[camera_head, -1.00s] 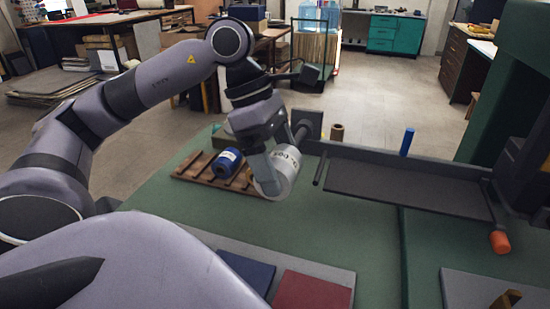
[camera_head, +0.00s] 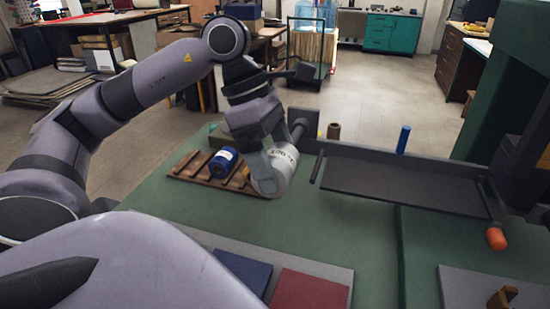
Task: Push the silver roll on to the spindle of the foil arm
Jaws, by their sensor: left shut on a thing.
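The silver roll (camera_head: 284,160) is a pale grey cylinder with dark print on its side. My left gripper (camera_head: 266,172) is shut on it and holds it above the green bench, beside the wooden rack. The foil arm's spindle (camera_head: 299,131) is a short grey rod reaching left from a dark block (camera_head: 308,122). The roll's upper end is close to the spindle; I cannot tell whether they touch or whether the rod enters the roll. My right gripper is not in view.
A wooden rack (camera_head: 186,173) holds a blue roll (camera_head: 223,162) and a partly hidden golden roll (camera_head: 239,178). A dark tray (camera_head: 405,186) extends right of the spindle. Blue (camera_head: 243,271) and red (camera_head: 308,291) covers lie at the front. Green bench between is clear.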

